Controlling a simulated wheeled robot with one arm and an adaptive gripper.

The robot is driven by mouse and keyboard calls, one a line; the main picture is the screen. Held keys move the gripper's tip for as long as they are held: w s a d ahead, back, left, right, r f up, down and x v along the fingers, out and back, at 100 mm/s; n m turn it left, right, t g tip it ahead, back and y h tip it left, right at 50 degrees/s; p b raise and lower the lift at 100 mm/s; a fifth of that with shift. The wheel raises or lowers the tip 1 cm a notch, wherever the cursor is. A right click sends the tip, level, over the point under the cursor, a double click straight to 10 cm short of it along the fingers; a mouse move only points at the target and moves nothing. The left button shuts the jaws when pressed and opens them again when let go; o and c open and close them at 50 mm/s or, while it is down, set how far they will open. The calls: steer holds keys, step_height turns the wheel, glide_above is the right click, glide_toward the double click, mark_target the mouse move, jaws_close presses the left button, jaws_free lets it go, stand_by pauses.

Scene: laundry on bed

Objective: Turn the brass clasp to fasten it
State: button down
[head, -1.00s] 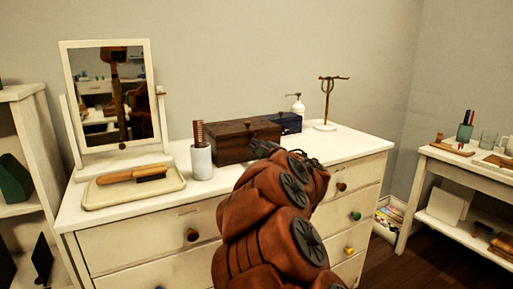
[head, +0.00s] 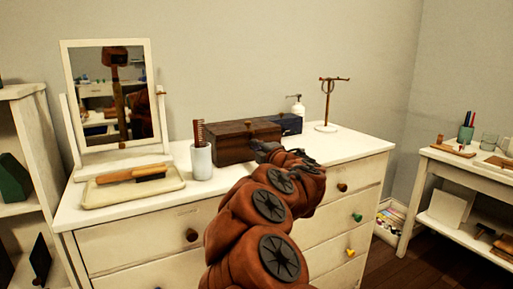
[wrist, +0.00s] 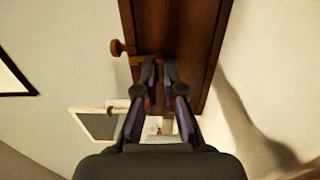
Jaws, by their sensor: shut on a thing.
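The dark wooden box (head: 232,150) stands on the white dresser, its lid down. It also shows at the top of the wrist view (wrist: 195,35). A small knob (head: 249,124) is on it, and a brass knob (wrist: 118,48) sticks out from its edge in the wrist view. The brass clasp (wrist: 138,60) is at the box's edge by my fingertips. My gripper (head: 260,148) is at the right part of the box front. In the wrist view my gripper (wrist: 158,70) is closed on the clasp, whose gripped part is mostly hidden between the fingers.
A blue box (head: 290,123), a white pump bottle (head: 296,106) and a stand (head: 327,105) are behind and to the right. A white cup with a comb (head: 201,160), a tray with a brush (head: 130,188) and a mirror (head: 110,90) are left. The dresser top's right end (head: 350,145) is clear.

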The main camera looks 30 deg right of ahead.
steer(key=c, duration=1.3)
jaws_free()
steer(key=shift+s, duration=0.15)
steer(key=s+a, duration=0.1)
steer(key=s, duration=1)
steer(key=shift+s, duration=0.35)
